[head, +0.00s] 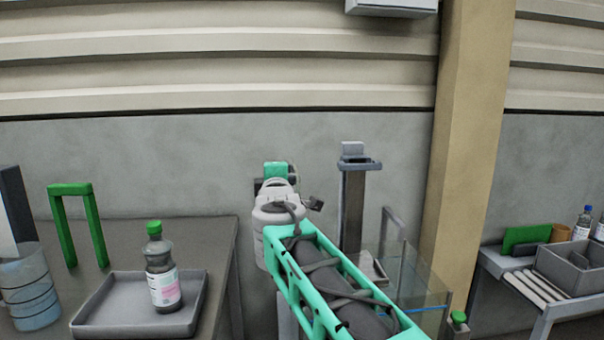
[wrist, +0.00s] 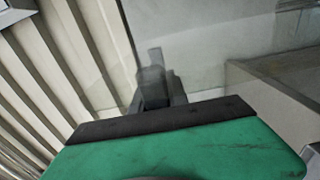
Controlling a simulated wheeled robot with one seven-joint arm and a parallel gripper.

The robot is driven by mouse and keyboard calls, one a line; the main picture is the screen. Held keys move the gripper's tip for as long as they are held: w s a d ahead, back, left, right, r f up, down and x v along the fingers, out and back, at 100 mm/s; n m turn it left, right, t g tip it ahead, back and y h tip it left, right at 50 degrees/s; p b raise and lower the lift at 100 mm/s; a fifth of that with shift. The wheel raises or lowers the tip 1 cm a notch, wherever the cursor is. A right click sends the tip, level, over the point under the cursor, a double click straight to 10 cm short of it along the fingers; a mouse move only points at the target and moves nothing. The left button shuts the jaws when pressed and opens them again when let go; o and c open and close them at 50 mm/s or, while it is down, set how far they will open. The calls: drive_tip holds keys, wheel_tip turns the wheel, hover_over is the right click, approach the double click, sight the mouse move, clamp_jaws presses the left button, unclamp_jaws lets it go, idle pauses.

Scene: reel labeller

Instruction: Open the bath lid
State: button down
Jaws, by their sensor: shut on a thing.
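A clear-walled tank (head: 428,288), which looks like the bath, stands low at the right of my arm in the head view. My arm hides part of it, and I cannot make out its lid clearly. My gripper (head: 276,172) is at the far end of my arm, in front of the grey wall, left of and above the tank. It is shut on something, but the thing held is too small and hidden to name. In the wrist view, a green block with a black edge fills the lower part, and a blurred dark grey upright piece shows beyond it.
A dark column with a grey head (head: 358,162) stands right of my gripper, near a beige post (head: 470,130). On the left table are a grey tray (head: 95,322), a green-capped bottle (head: 162,275) and a green frame (head: 94,222). A grey bin (head: 575,268) sits at right.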

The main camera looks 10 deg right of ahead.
drive_tip(key=shift+w+a+f+n, duration=0.1)
drive_tip(key=shift+a+n, duration=0.25)
drive_tip(key=shift+a, duration=0.55)
drive_tip(key=shift+w+a+f+n, duration=0.1)
drive_tip(key=shift+a+n, duration=0.25)
drive_tip(key=shift+a, duration=0.55)
drive_tip(key=c, duration=1.3)
unclamp_jaws()
drive_tip(key=shift+f, duration=0.1)
drive_tip(key=s, duration=0.5)
drive_tip(key=s+a, duration=0.1)
drive_tip(key=s, duration=0.1)
drive_tip(key=shift+s, duration=0.35)
